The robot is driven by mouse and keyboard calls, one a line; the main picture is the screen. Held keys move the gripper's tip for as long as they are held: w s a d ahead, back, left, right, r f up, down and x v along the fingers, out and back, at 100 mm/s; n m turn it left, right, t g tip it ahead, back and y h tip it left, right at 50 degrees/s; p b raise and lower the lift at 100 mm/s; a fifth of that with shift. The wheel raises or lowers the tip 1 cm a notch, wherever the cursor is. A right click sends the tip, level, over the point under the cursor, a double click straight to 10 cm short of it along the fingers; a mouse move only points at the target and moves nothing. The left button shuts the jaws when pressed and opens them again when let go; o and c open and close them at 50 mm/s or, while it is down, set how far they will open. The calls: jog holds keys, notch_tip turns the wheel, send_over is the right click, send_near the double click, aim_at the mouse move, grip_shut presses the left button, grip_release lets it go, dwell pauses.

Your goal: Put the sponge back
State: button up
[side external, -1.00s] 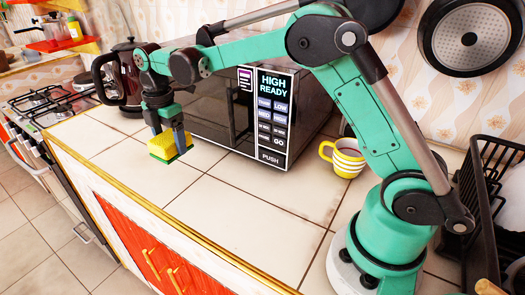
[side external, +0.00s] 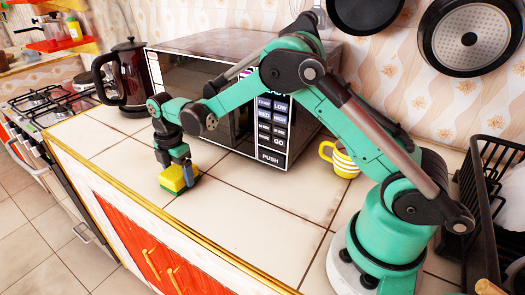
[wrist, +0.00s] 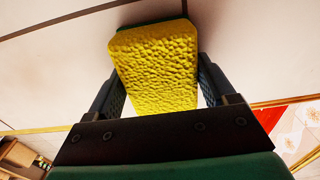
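The sponge (side external: 174,181) is a yellow block with a thin green layer. It is low over the tiled counter (side external: 225,205), near its front edge; I cannot tell whether it touches the tiles. My gripper (side external: 177,172) points down and is shut on the sponge. In the wrist view the sponge (wrist: 155,70) fills the space between the two dark fingers of my gripper (wrist: 160,88). Its yellow rough face is toward the camera, and a green strip shows along its far edge.
A microwave (side external: 190,75) stands behind my arm, with a kettle (side external: 128,75) and a stove (side external: 45,105) to the left. A yellow striped mug (side external: 343,158) and a black dish rack (side external: 490,185) are to the right. Pans (side external: 465,38) hang above. The front counter is clear.

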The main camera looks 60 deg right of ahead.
aim_at(178, 170)
jog(key=shift+o, duration=1.2)
jog(key=shift+r, duration=0.1)
notch_tip(178, 170, up, 12)
jog(key=s+r+m+t, duration=0.3)
jog(key=s+r+m, duration=0.2)
jog(key=s+m, duration=0.3)
jog(key=s+d+f+m+t, duration=0.1)
jog(key=s+f+m+t, duration=0.3)
jog(key=s+m, duration=0.5)
jog(key=shift+m, duration=0.5)
